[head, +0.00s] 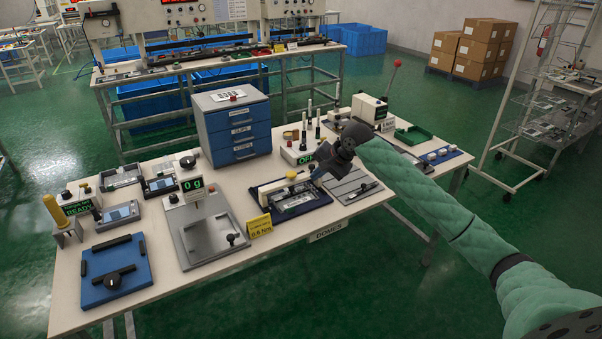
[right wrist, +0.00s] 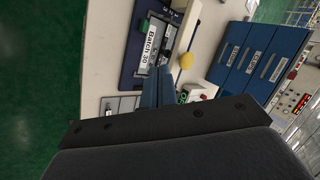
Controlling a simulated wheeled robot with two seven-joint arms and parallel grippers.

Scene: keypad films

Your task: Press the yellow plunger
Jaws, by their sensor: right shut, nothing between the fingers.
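A round yellow knob (head: 291,175), which looks like the plunger, stands at the back of a dark blue fixture (head: 262,204) on the table. In the right wrist view it is a yellow ball (right wrist: 186,60) beside the dark fixture with a "Batch 30" label (right wrist: 146,48). My right gripper (head: 317,173) is shut and empty, fingers pointing down and left, just right of the knob; I see no contact. Its blue fingers (right wrist: 158,88) also show in the right wrist view. A yellow upright handle (head: 54,209) stands in a grey holder at the table's left end. My left gripper is not in view.
A blue drawer cabinet (head: 235,127) stands behind the fixture. A grey scale (head: 205,243) reading 0 g and a yellow sign (head: 259,226) stand to its left. Dark-topped sticks (head: 309,113) and a small display (head: 304,158) stand close behind. A grey tray (head: 352,188) lies to the right.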

